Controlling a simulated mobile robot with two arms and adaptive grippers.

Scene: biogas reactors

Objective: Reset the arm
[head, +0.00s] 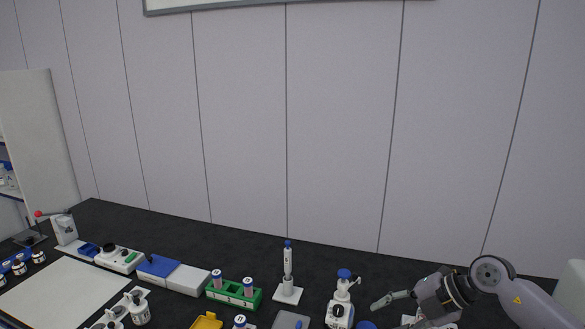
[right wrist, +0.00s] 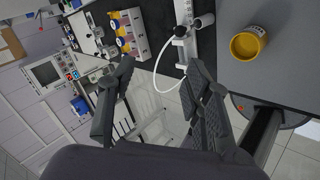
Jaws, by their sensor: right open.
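My right arm (head: 515,290) comes in from the right edge in the head view, over the right end of the dark bench. Its gripper (head: 385,301) points left, to the right of a white dispenser with a blue cap (head: 341,300). In the right wrist view my right gripper (right wrist: 160,72) has its two dark fingers spread wide apart. Nothing is between the fingertips. My left gripper is in neither view.
The dark bench (head: 150,225) holds a green rack (head: 234,293) with tubes, a pipette on a stand (head: 288,275), a yellow container (head: 207,321) and a white board (head: 65,292). The right wrist view shows a yellow-rimmed cup (right wrist: 248,44) on a grey surface.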

